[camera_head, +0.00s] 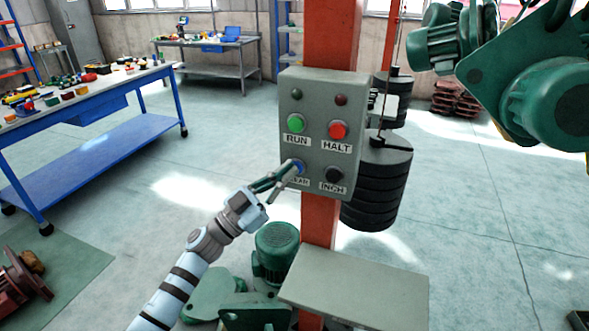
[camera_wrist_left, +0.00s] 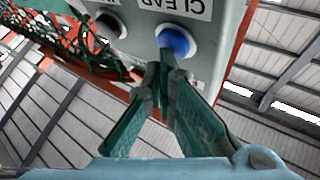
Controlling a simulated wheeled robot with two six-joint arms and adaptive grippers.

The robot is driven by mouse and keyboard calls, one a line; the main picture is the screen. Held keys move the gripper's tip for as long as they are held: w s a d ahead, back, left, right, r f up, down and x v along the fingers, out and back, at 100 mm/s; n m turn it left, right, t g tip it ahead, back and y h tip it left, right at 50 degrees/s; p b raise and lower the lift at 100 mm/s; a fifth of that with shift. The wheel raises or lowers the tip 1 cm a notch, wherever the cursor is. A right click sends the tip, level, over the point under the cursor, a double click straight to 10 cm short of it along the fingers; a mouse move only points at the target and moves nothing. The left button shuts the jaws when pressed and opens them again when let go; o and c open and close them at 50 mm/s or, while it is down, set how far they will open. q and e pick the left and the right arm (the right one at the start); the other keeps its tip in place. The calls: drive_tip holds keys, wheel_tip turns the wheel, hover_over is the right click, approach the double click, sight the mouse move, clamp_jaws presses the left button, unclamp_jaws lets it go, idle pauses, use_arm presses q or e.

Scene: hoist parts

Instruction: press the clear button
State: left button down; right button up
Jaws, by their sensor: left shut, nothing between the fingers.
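The grey control box (camera_head: 314,180) is fixed to an orange-red post. Its blue clear button (camera_head: 299,166) sits at the lower left, above a partly hidden CLEAR label. My left gripper (camera_head: 291,168) is shut and empty, with its fingertips at the clear button and covering part of it. In the left wrist view the blue button (camera_wrist_left: 176,41) shows just beyond the closed fingertips (camera_wrist_left: 165,60), below the CLEAR label (camera_wrist_left: 178,6). I cannot tell whether the tips touch the button. My right gripper is not in view.
On the box are the green RUN button (camera_head: 296,122), the red HALT button (camera_head: 338,130) and the black INCH button (camera_head: 334,175). A grey plate (camera_head: 355,290) is below. Black stacked weights (camera_head: 378,185) hang behind the post. A blue workbench (camera_head: 95,150) stands left.

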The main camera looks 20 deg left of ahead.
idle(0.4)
use_arm(q)
drive_tip(key=shift+s+p, duration=0.4)
drive_tip(key=shift+s, duration=0.4)
drive_tip(key=shift+d, duration=0.1)
drive_tip(key=s+p, duration=0.1)
drive_tip(key=s, duration=0.4)
drive_tip(key=shift+d+p, duration=0.1)
drive_tip(key=shift+p, duration=0.3)
